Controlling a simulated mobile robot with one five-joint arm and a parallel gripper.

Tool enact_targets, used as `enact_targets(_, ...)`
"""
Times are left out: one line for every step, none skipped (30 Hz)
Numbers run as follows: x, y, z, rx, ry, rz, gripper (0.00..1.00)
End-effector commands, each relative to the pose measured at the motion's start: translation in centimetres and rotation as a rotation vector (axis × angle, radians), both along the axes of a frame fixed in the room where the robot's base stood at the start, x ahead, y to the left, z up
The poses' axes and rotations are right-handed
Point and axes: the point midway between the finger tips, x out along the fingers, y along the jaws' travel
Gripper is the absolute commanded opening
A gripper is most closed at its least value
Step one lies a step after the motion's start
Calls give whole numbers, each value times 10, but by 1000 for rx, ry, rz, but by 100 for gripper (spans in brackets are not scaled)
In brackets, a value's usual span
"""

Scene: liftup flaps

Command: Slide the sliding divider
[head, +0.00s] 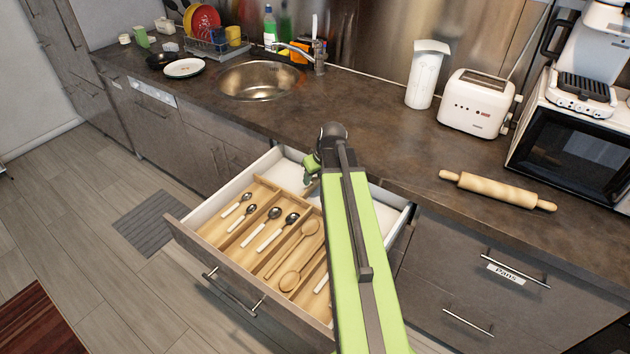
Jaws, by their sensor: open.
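An open drawer (190,226) holds a light wooden divider (262,192) with long compartments. Spoons with white handles (270,229) lie in its left compartments, and wooden spoons (289,280) lie in another. My green arm crosses over the drawer's right part and hides much of the divider's right side. My gripper (311,183) is open at the divider's far edge, near the back of the drawer. Its fingertips are small and partly hidden, so I cannot tell whether they touch the wood.
White drawer floor (284,172) shows behind the divider. The dark countertop (390,150) overhangs the drawer's back. A sink (260,80), a white toaster (477,103), a rolling pin (497,190) and a microwave (570,150) are on it. The floor (80,220) at left is mostly clear.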

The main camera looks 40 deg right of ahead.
Motion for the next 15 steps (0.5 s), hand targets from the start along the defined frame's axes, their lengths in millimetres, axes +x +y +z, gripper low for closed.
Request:
enact_targets(-1,-2,1,0,0,-2,41)
enact_targets(-1,-3,1,1,0,-4,41)
enact_targets(-2,-4,1,0,0,-5,36)
enact_targets(-2,-5,1,0,0,-6,32)
enact_targets(-2,-5,1,0,0,-8,28)
enact_targets(-3,-6,1,0,0,-9,22)
enact_targets(-3,-7,1,0,0,-10,18)
enact_targets(-3,-7,1,0,0,-11,15)
enact_targets(-4,-8,1,1,0,-12,9)
enact_targets(-4,-8,1,1,0,-12,5)
enact_targets(-4,-9,1,1,0,-13,2)
enact_targets(-4,-9,1,0,0,-13,0)
enact_targets(-4,-9,1,0,0,-13,0)
enact_targets(-4,-9,1,0,0,-14,0)
enact_targets(-4,-10,1,0,0,-14,0)
